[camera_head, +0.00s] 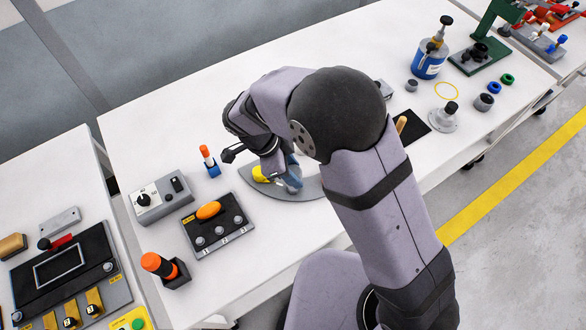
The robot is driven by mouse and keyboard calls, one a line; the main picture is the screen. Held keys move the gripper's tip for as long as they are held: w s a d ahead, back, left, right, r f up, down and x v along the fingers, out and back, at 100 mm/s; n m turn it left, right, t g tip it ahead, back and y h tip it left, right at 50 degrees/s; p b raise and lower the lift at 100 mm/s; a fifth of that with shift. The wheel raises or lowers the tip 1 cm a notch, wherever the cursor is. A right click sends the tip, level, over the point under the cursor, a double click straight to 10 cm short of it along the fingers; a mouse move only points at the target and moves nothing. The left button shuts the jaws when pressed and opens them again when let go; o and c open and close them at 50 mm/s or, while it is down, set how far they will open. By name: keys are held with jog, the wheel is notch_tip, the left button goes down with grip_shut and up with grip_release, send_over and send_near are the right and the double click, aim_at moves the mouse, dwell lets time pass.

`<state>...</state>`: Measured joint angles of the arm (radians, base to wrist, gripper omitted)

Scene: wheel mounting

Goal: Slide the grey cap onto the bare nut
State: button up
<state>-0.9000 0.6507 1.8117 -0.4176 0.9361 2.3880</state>
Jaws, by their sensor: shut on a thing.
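My arm reaches in from the lower right and bends over the bench. Its wrist end hangs over a grey plate with a curved edge (310,189), left of the bench's middle. A yellow piece (261,174) and a blue-grey piece (293,178) show at the plate, partly covered by my wrist. My gripper is mostly hidden by the wrist; its fingertips and what they hold cannot be made out. I cannot make out the grey cap or the bare nut at the plate. A small grey cylinder (412,85) stands apart at the back right.
Left of the plate are a grey dial box (160,199), an orange-topped blue stand (209,160), a black button panel (219,227) and an orange knob on a black base (163,269). Right of my arm are a grey flange (443,118), rings and a blue bottle (430,60).

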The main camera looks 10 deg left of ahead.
jog(key=shift+f+b, duration=1.05)
jog(key=shift+f, duration=0.5)
jog(key=shift+f, duration=0.2)
dwell(0.4)
jog(key=shift+f+b, duration=0.35)
jog(key=shift+b, duration=0.2)
jog(key=shift+f+b, duration=1.25)
jog(key=shift+f, duration=0.1)
jog(key=o, duration=1.2)
jog(key=shift+b+v, duration=0.55)
jog(key=shift+v, duration=3.15)
jog(key=shift+d, duration=0.15)
